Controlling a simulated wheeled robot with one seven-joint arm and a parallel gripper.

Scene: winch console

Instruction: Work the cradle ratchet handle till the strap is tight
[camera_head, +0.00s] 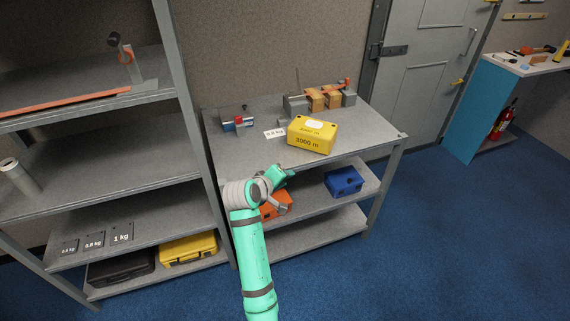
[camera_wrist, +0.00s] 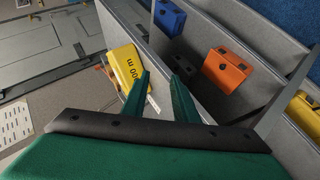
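On the back right of the grey bench stands a grey cradle-like fixture (camera_head: 350,99) holding wooden blocks (camera_head: 315,102). A small orange part (camera_head: 341,85), possibly the ratchet handle, lies across its top right; its shape is too small to make out. I cannot pick out a strap there. My gripper (camera_head: 285,171) is in front of the bench's front edge, well apart from the fixture. In the wrist view my gripper (camera_wrist: 160,86) shows two green fingers spread apart with nothing between them. The fixture is not clear in the wrist view.
A yellow box (camera_head: 312,136) marked 3000 m stands on the bench (camera_head: 235,160) between my gripper and the fixture. A small red-and-blue device (camera_head: 238,122) is at the left. Orange (camera_wrist: 228,68) and blue (camera_wrist: 170,18) boxes sit on the shelf below. A rack (camera_head: 196,150) stands left.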

